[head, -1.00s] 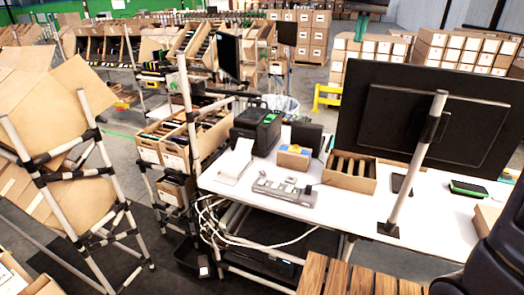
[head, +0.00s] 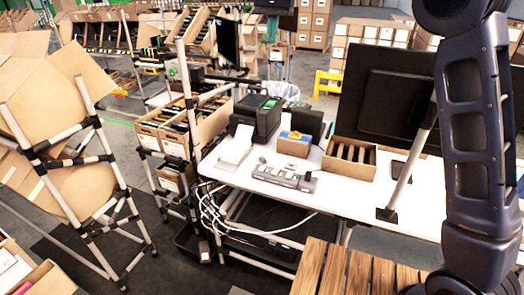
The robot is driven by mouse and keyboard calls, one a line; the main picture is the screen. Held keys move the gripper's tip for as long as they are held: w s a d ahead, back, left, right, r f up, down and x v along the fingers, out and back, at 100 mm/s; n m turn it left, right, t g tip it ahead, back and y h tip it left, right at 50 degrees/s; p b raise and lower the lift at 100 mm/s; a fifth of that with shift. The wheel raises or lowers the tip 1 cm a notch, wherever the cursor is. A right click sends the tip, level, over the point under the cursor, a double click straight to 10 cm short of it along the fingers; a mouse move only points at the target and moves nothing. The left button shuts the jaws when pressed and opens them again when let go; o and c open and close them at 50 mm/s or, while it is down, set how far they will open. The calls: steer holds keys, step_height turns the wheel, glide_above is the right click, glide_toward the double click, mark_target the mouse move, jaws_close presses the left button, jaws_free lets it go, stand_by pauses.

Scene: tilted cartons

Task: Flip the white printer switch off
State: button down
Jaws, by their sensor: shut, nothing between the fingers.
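A low white device (head: 236,146), which may be the white printer, stands at the left end of the white table. A black printer (head: 256,118) stands just behind it. A grey strip (head: 285,178) with several pale, switch-like pieces lies near the table's front edge. I cannot tell which piece belongs to the white printer, or its position. My arm rises along the right side of the picture and leaves through the top edge. My gripper is out of view.
The white table (head: 335,198) also holds a small box (head: 294,144), a divided carton (head: 349,158) and a large black monitor (head: 385,105). White cables (head: 212,212) hang below its left end. A slatted wooden surface (head: 345,268) is in front. A pipe rack (head: 105,180) with tilted cartons stands left.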

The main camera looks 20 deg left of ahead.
steer(key=a+f, duration=0.2)
glide_above(261, 168)
steer(key=w, duration=0.2)
step_height(261, 168, down, 33)
steer(key=shift+d, duration=0.2)
steer(key=f, duration=0.4)
steer(key=s+f, duration=0.1)
steer(key=f, duration=0.8)
steer(key=shift+s+f, duration=0.35)
steer(key=shift+s, duration=0.05)
steer(key=shift+f, duration=0.1)
